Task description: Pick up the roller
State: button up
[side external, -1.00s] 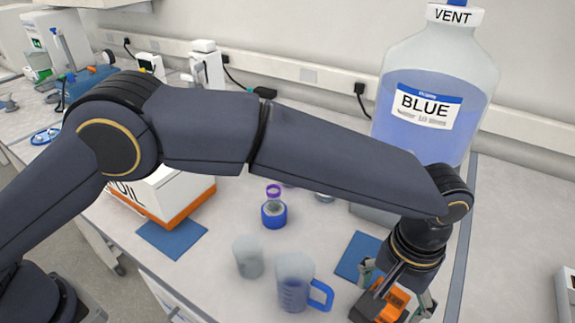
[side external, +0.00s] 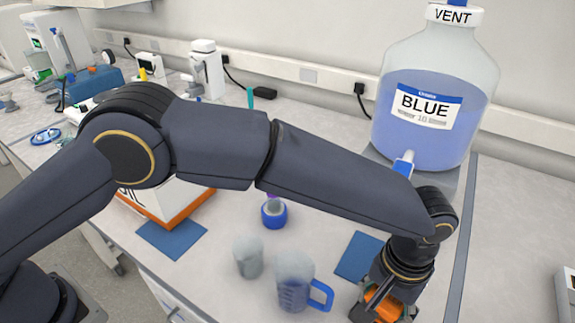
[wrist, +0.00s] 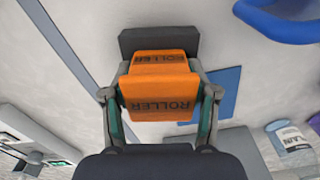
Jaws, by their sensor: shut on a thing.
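The roller is an orange block with "ROLLER" printed on its faces. It fills the middle of the wrist view (wrist: 160,90) and shows partly at the bottom right of the side view (side external: 383,303). My gripper (wrist: 160,97) is shut on the roller, with one finger against each side. In the side view my gripper (side external: 384,298) points down and hides part of the roller. A dark holder (wrist: 158,40) sits right at the roller's far end in the wrist view. I cannot tell whether the roller is clear of it.
A measuring jug (side external: 294,285) with a blue handle and a cloudy beaker (side external: 249,258) stand left of my gripper. A blue mat (side external: 358,256) lies close by. A large bottle labelled BLUE (side external: 428,110) stands behind. The bench at right is mostly clear.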

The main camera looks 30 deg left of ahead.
jog(key=shift+c, duration=1.1)
jog(key=shift+r, duration=0.15)
